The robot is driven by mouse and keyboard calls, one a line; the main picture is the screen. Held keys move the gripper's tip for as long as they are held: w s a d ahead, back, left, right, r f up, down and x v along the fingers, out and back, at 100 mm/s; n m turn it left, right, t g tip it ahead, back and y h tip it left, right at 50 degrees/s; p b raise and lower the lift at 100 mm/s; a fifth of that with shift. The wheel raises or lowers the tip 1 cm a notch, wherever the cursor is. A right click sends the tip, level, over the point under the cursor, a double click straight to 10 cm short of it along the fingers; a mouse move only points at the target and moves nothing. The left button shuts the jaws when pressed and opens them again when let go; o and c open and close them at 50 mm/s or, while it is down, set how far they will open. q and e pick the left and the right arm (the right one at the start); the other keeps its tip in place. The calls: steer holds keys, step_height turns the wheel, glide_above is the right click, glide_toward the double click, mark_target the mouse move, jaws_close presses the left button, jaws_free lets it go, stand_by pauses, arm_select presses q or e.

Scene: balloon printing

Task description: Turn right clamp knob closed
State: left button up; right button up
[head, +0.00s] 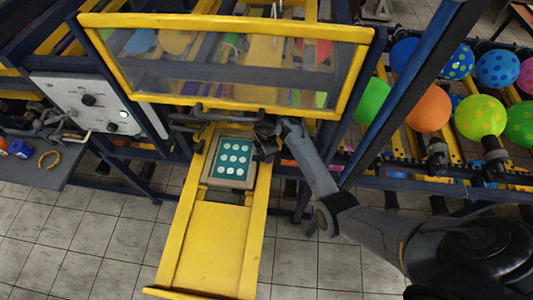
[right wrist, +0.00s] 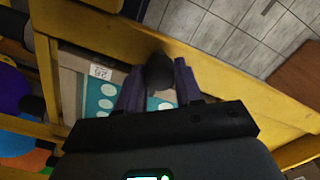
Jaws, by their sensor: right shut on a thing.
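The right clamp knob (right wrist: 160,72) is dark and rounded, and stands beside the teal printing plate (head: 234,158) with white dots. The plate sits in a pale frame on a yellow sliding tray (head: 212,235). My right gripper (head: 266,141) reaches in from the right, at the plate's upper right corner. In the right wrist view my right gripper (right wrist: 158,85) is shut on the knob, one finger on each side. In the head view the gripper largely hides the knob. How far the knob is turned cannot be told. My left gripper is not in view.
A yellow-framed clear panel (head: 228,65) stands just behind the plate. Balloons (head: 427,108) line the right side. Dark blue posts flank the tray.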

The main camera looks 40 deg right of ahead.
stand_by(0.3)
steer(key=o, duration=1)
steer(key=shift+o, duration=0.2)
steer(key=shift+r, duration=3.75)
steer(key=shift+s, duration=0.1)
